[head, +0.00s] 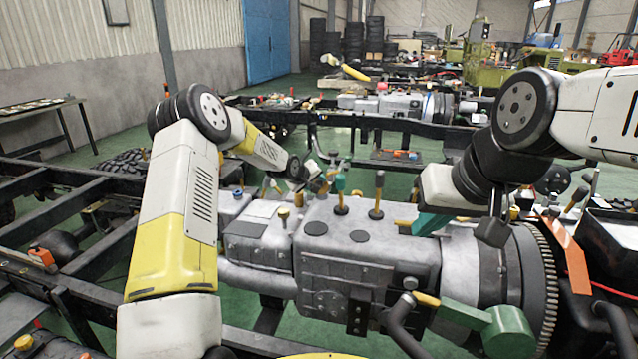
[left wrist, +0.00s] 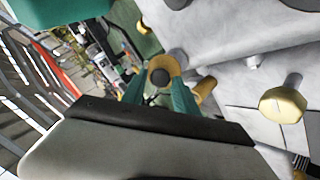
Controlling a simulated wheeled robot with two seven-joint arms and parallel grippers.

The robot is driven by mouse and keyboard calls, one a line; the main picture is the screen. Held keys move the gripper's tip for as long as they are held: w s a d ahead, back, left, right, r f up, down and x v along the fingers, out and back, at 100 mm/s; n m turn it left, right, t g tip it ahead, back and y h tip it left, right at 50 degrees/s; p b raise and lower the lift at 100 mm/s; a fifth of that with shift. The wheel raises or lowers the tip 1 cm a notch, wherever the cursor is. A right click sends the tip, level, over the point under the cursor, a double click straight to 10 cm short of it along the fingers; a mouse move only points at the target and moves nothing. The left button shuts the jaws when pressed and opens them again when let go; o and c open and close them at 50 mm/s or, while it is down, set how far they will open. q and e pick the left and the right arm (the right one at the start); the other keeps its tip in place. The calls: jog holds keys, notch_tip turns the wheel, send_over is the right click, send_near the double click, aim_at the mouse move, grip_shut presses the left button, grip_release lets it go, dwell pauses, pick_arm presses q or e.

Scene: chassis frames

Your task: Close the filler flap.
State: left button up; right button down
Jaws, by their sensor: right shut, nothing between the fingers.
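No part is clearly recognisable as the filler flap. A flat orange panel (head: 566,250) stands tilted beside a black box (head: 612,240) at the right; I cannot tell whether it is the flap. My left gripper (head: 318,172) hangs above the grey engine and gearbox unit (head: 365,245), small and partly hidden in the head view. In the left wrist view its two green fingers (left wrist: 160,95) stand apart, with a round tan and dark knob (left wrist: 162,72) showing between them; contact cannot be told. My right gripper (head: 490,232) is shut and empty over the right end of the unit, left of the orange panel.
Several knobs and posts, such as a dark one (head: 378,185), rise from the unit's top. A green bracket (head: 495,325) and a toothed ring (head: 545,285) are at its right. Dark chassis rails (head: 75,215) run along the left. Another chassis stands behind.

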pick_arm(q)
jog(key=shift+o, duration=0.7)
jog(key=shift+s+a+r, duration=0.1)
jog(key=shift+s+r, duration=0.05)
jog(key=v, duration=0.7)
jog(key=shift+s, duration=0.15)
